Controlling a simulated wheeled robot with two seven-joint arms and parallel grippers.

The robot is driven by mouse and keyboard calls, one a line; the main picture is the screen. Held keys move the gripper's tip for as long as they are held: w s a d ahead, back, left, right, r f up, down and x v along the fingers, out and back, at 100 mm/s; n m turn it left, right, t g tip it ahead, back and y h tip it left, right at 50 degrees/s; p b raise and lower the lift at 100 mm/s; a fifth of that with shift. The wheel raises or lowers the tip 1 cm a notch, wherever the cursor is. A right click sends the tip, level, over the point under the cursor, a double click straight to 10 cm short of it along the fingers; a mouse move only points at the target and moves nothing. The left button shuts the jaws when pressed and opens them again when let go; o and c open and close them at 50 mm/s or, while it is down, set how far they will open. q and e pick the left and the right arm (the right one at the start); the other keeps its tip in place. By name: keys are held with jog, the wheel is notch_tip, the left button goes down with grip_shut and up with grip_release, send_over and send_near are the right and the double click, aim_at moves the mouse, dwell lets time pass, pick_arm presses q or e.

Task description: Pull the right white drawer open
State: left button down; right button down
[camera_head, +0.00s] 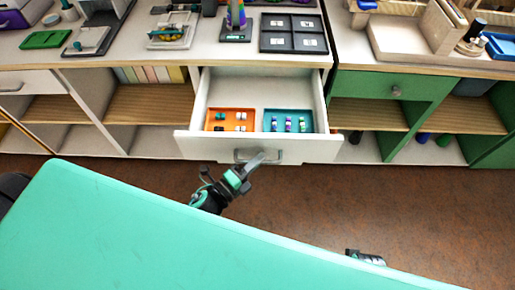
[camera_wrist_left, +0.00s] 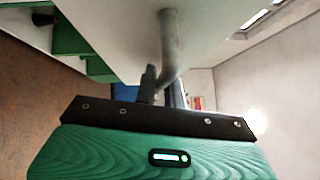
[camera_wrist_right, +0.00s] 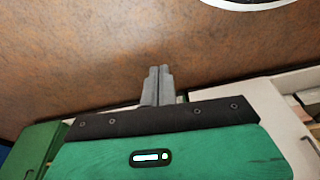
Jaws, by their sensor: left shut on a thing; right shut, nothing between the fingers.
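The right white drawer (camera_head: 300,151) stands pulled out from the white shelf unit in the head view, its inside showing. An orange tray (camera_head: 230,121) and a blue tray (camera_head: 288,121) with small pieces lie in it. My left gripper (camera_head: 256,160) is at the drawer's front, shut on the grey bar handle (camera_head: 272,156). In the left wrist view the fingers (camera_wrist_left: 160,87) close around the curved handle (camera_wrist_left: 169,45). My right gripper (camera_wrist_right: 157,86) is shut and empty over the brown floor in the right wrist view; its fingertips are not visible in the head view.
Another white drawer (camera_head: 30,83) at the left is shut. A green drawer (camera_head: 385,86) stands at the right. The counter above holds a black divided tray (camera_head: 292,34) and other items. The brown floor (camera_head: 400,200) in front is clear.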

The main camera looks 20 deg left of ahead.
pick_arm(q)
jog(key=shift+s+d, duration=0.1)
jog(key=shift+s, duration=0.35)
jog(key=c, duration=1.5)
grip_release()
pick_arm(e)
jog(key=shift+s+f, duration=0.25)
jog(key=shift+s, duration=0.3)
jog(key=shift+w, duration=0.1)
